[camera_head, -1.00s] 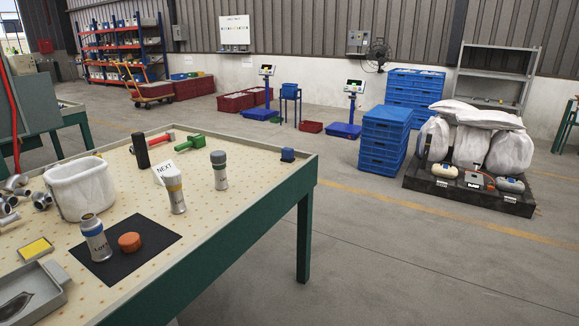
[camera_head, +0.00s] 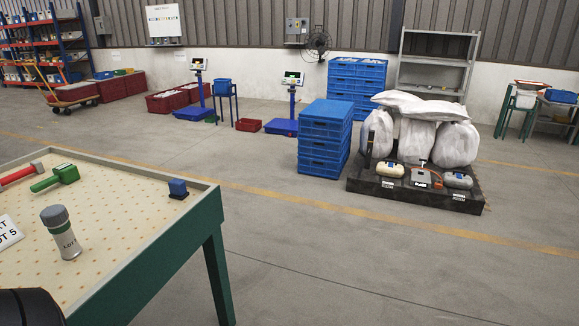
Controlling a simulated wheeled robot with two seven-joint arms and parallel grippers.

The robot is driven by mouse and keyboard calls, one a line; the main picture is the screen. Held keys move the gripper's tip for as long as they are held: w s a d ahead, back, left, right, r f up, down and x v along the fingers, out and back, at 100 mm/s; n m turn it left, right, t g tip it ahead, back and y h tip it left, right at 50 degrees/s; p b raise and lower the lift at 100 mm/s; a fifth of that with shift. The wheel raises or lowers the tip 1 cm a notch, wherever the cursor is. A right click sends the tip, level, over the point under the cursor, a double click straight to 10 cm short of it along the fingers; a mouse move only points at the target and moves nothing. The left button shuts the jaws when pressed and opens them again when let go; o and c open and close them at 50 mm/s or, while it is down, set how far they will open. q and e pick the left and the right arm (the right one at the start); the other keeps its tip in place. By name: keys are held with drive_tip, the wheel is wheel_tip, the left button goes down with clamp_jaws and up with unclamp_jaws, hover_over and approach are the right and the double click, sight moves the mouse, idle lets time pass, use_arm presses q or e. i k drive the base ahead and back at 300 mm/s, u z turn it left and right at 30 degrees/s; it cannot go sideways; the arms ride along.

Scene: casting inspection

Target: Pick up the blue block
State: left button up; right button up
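The blue block (camera_head: 178,188) is a small cube-like piece, upright near the far right corner of the pegboard-topped table (camera_head: 120,205). It stands just inside the table's raised rim, with clear tabletop around it. Neither my left nor my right gripper is in view. A dark rounded shape, partly cut off, shows at the bottom left corner; I cannot tell for sure what it is.
A grey-capped bottle (camera_head: 63,236), a green-headed hammer (camera_head: 58,178), a red-handled tool (camera_head: 22,172) and a white sign (camera_head: 8,232) are left of the block. Blue crates (camera_head: 325,138) and a pallet (camera_head: 420,190) with white sacks stand beyond. Floor right of the table is clear.

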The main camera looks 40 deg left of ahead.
sight(177, 187)
drive_tip(key=u, duration=0.05)
drive_tip(key=i, duration=1.7)
drive_tip(key=u, duration=0.65)
